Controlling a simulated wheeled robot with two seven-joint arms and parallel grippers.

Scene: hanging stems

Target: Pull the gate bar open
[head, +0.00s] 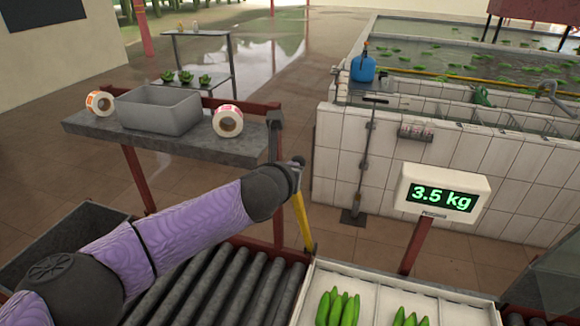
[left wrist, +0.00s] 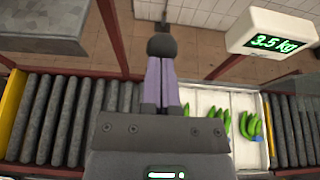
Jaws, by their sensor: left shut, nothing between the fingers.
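A slim yellow bar (head: 302,222), which I take for the gate bar, stands slightly tilted between the roller conveyor and the white tray. A dark rounded knob (head: 299,160) shows at its upper end. My left gripper (head: 291,174) is at the top of the bar, its fingers partly hidden by the wrist. In the left wrist view the fingers (left wrist: 162,82) are shut and empty, with a dark rounded knob (left wrist: 162,46) just beyond them. I cannot tell whether they touch it. My right gripper is not in view.
Rollers (head: 215,285) lie under my left arm. The white tray (head: 385,285) holds green bananas. A scale display (head: 443,195) reads 3.5 kg. A grey shelf (head: 190,147) with a bin and tape rolls stands behind. A red post (head: 278,185) is close behind the gripper.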

